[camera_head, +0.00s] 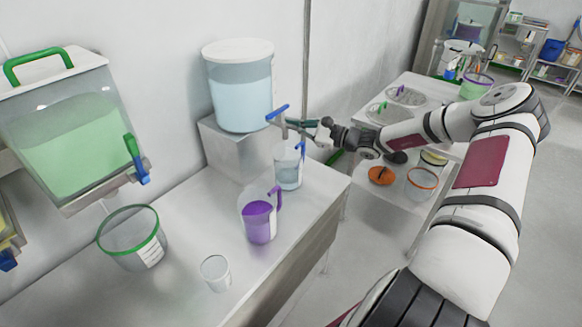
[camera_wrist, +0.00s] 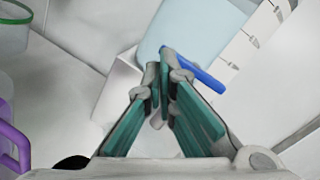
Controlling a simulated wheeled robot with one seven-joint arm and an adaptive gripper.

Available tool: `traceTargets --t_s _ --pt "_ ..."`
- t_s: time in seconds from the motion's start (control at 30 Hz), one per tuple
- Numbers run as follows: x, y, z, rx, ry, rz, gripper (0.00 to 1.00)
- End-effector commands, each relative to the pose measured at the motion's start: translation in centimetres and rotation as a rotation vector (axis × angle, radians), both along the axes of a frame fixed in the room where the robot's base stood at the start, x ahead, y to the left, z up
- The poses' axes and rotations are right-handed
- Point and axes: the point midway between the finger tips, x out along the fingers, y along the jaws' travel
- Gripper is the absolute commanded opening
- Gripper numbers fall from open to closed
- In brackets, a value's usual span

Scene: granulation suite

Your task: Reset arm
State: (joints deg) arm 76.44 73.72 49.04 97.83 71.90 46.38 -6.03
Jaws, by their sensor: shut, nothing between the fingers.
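My gripper (camera_head: 304,124) is at the end of my outstretched arm, beside the tap of a blue-liquid dispenser (camera_head: 240,88) that stands on a metal block. In the wrist view my gripper (camera_wrist: 162,75) has its green-padded fingers meeting at the tips, with nothing held. The blue tap handle (camera_head: 278,114) is right by the fingertips; it also shows in the wrist view (camera_wrist: 200,72). I cannot tell whether they touch. A jug with a blue handle (camera_head: 288,168) stands below the tap and holds pale liquid.
On the metal table (camera_head: 185,270) stand a purple-liquid jug (camera_head: 258,220), a clear beaker (camera_head: 216,272) and a green-rimmed tub (camera_head: 133,238). A green-liquid dispenser (camera_head: 70,135) is at left. A second table (camera_head: 425,88) with sieves and tubs is behind my arm.

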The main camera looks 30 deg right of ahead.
Motion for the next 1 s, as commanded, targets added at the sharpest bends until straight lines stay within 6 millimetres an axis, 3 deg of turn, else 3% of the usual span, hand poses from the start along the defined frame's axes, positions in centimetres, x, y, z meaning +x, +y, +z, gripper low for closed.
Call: traceTargets --t_s 0.27,0.37,0.57,0.7,1.0 --pt "0.0 0.1 0.0 -0.002 0.0 0.004 0.0" --pt "0.0 1.4 0.4 -0.038 0.005 0.04 0.0" --pt "-1.0 8.5 1.6 -0.258 0.036 0.255 0.0" --pt "-3.1 13.5 2.4 -0.457 0.056 0.436 0.0" --pt "-8.8 20.6 4.9 -0.874 0.072 0.76 0.0"
